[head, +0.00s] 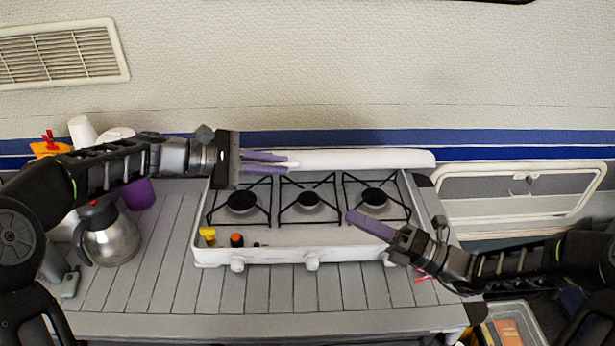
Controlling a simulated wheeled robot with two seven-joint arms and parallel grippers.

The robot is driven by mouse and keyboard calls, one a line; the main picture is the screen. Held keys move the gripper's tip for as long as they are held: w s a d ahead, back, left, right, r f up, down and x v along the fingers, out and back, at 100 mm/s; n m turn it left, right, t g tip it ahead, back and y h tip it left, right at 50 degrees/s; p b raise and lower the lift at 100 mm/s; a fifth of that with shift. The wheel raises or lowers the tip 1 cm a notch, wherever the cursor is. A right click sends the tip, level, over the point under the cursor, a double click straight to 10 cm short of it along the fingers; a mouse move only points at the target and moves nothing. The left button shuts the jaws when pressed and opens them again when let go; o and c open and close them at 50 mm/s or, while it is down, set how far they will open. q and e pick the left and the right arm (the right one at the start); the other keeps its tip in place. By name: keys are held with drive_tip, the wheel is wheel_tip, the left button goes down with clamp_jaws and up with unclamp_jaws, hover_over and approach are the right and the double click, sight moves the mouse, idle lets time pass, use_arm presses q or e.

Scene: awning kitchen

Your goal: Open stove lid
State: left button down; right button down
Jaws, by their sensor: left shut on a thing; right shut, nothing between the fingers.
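The white stove (300,250) sits on the grey slatted counter, with its three black burners showing. Its white lid (365,159) is raised at the back, close to the wall, and appears edge-on as a narrow strip. My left gripper (268,164) is shut at the lid's left part, with its purple fingers along the lid's edge. My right gripper (370,224) is shut and empty, its purple fingers over the front of the right burner. My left gripper and forearm hide the lid's left end.
A steel kettle (108,236), a purple cup (139,193) and white cups stand on the counter's left. Small yellow (208,234) and orange (237,240) items sit at the stove's front left. The front counter is clear. A bin (510,328) stands lower right.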

sight(308, 158)
use_arm(q)
drive_tip(key=shift+a, duration=0.1)
use_arm(e)
drive_tip(key=shift+w+a+r, duration=0.1)
drive_tip(key=shift+w+r, duration=0.05)
drive_tip(key=shift+r, duration=0.05)
drive_tip(key=w+d+r+x, duration=0.1)
drive_tip(key=w+x, duration=0.1)
drive_tip(key=x, duration=1)
drive_tip(key=shift+w+a+r, duration=0.15)
drive_tip(key=shift+w+r, duration=0.1)
drive_tip(key=shift+r, duration=0.05)
